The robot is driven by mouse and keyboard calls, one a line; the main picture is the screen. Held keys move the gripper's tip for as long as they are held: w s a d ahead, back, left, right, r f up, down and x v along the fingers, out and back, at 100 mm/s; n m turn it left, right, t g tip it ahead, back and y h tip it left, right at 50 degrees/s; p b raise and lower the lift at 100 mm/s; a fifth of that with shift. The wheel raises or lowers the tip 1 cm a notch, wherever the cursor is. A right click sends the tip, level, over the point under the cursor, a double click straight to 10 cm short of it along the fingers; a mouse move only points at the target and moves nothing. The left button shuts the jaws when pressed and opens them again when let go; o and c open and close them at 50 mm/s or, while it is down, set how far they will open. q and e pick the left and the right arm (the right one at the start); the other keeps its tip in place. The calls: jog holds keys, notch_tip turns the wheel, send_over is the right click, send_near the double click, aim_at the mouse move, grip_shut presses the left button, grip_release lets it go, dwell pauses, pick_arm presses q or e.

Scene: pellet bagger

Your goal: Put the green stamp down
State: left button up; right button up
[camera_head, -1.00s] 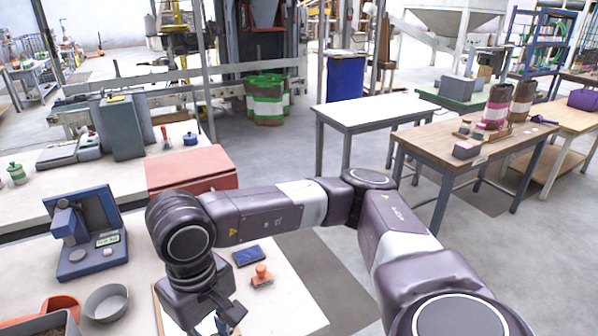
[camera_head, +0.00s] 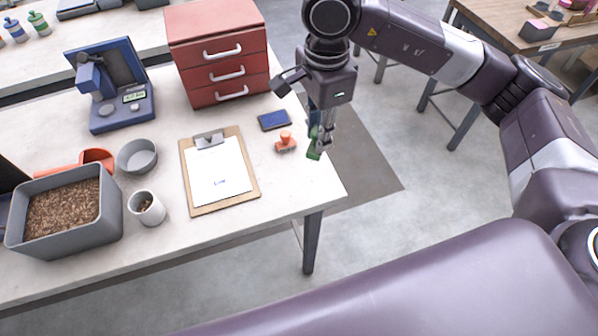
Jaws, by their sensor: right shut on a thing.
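My right gripper (camera_head: 322,132) is shut on the green stamp (camera_head: 314,149). The stamp hangs tilted below the fingers, partly hidden by them. It is near the right end of the white table (camera_head: 285,190), just right of an orange stamp (camera_head: 286,141). I cannot tell whether it touches the table. A dark blue ink pad (camera_head: 274,120) lies behind the orange stamp. A clipboard (camera_head: 250,192) with a white sheet lies to the left. My left gripper is not in view.
A red drawer cabinet (camera_head: 215,62) stands behind. A blue scale (camera_head: 118,108), a grey bowl (camera_head: 137,156), a white cup (camera_head: 147,207) and a grey bin of pellets (camera_head: 75,240) stand at left. The table's front right corner is bare.

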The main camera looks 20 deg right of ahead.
jog(key=w+a+r+m+p, duration=0.1)
jog(key=w+m, duration=0.2)
jog(key=m, duration=0.6)
jog(key=w+a+r+m, duration=0.1)
jog(key=w+r+m, duration=0.15)
jog(key=m, duration=0.75)
jog(key=f+p, duration=0.1)
jog(key=f, duration=0.6)
jog(key=f+p, duration=0.2)
jog(key=f, duration=0.5)
jog(key=f+p, duration=0.1)
jog(key=f, duration=0.6)
jog(key=shift+w+a, duration=0.1)
jog(key=shift+w, duration=0.15)
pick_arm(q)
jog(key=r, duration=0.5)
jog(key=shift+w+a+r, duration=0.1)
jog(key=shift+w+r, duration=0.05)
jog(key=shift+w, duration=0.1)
pick_arm(e)
jog(key=shift+f, duration=0.15)
jog(key=o, duration=0.9)
